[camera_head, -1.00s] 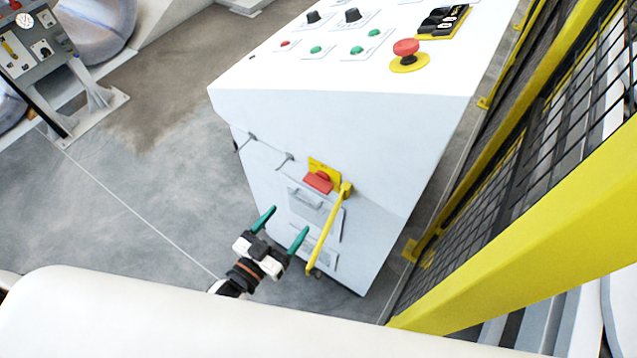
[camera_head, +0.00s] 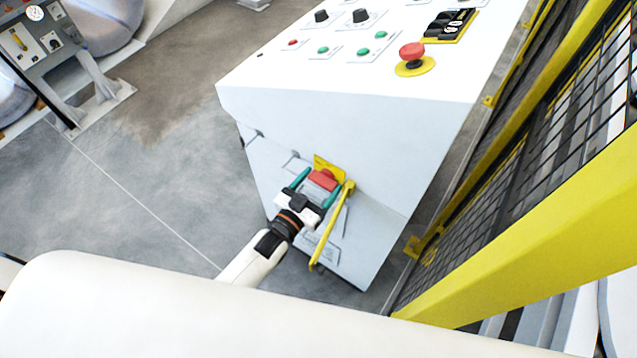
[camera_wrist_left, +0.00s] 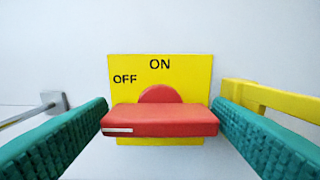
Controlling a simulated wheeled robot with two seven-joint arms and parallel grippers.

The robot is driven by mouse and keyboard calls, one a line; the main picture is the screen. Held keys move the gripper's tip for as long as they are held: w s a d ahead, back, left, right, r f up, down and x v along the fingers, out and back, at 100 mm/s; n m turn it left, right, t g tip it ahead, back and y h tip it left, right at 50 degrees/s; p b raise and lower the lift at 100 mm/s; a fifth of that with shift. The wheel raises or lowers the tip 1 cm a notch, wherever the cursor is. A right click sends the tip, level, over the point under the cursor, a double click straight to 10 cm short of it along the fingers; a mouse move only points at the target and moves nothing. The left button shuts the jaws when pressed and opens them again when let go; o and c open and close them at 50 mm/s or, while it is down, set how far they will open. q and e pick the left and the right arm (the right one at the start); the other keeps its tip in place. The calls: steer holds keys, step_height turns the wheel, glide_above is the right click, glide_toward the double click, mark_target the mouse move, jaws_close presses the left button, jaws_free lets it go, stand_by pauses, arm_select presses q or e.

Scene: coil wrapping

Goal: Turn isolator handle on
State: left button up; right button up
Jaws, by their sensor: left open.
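The red isolator handle (camera_head: 323,180) sits on a yellow plate (camera_head: 327,164) on the front of the white cabinet. In the left wrist view the handle (camera_wrist_left: 160,121) lies horizontal, with a white mark at its left end. The yellow plate (camera_wrist_left: 190,75) reads ON at the top and OFF at the upper left. My left gripper (camera_head: 315,186) is open, its teal fingers on either side of the handle. In the left wrist view the fingers (camera_wrist_left: 160,125) flank the handle's two ends closely; I cannot tell whether they touch it. My right gripper is not in view.
A yellow bar (camera_head: 331,228) hangs just right of the handle, close to my right-hand finger. The white cabinet (camera_head: 320,115) carries buttons and a red emergency stop (camera_head: 412,52) on top. A yellow mesh fence (camera_head: 520,180) stands on the right.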

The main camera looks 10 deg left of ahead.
arm_select(q)
steer(key=c, duration=0.7)
steer(key=shift+m, duration=0.4)
steer(key=m, duration=0.2)
steer(key=shift+m+b, duration=0.3)
steer(key=shift+m, duration=0.1)
steer(key=m, duration=0.3)
steer(key=shift+d+f+m+b, duration=0.1)
steer(key=shift+m+b, duration=0.2)
steer(key=shift+b, duration=0.1)
steer(key=m+b, duration=0.1)
steer(key=m, duration=0.4)
steer(key=shift+f+b, duration=0.1)
steer(key=shift+b, duration=0.3)
steer(key=m+b, duration=0.2)
steer(key=m, duration=0.3)
steer(key=shift+s+m, duration=0.1)
steer(key=shift+m, duration=0.3)
